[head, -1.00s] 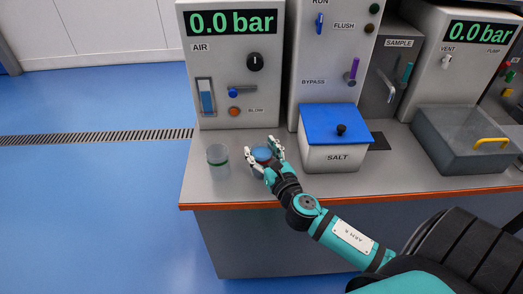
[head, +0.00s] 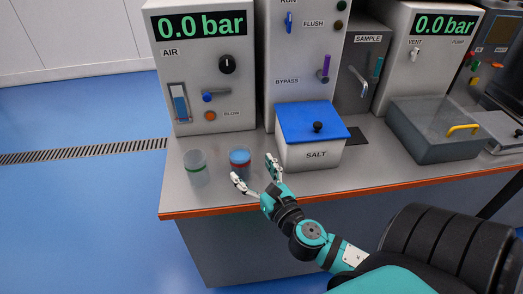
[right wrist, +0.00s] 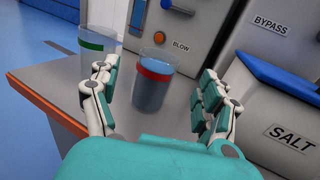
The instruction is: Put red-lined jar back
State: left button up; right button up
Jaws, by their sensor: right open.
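The red-lined jar (head: 240,160) stands upright on the grey bench, with a red band and blue contents. It also shows in the right wrist view (right wrist: 153,88), between and beyond my fingers. My right gripper (head: 254,170) is open and empty, just in front of the jar and apart from it; it also shows in the right wrist view (right wrist: 155,105). A green-lined jar (head: 196,168), clear and seemingly empty, stands to the left of the red-lined jar. My left gripper is not in view.
The white SALT box (head: 312,156) with a blue lid stands right of the jar. The AIR panel (head: 205,75) stands behind the jars. The bench (head: 215,200) has an orange front edge, with bare room near it. A grey lidded tub (head: 440,140) stands farther right.

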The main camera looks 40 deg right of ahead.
jog(key=s, duration=0.4)
jog(key=shift+a+b, duration=0.35)
jog(key=shift+s, duration=0.1)
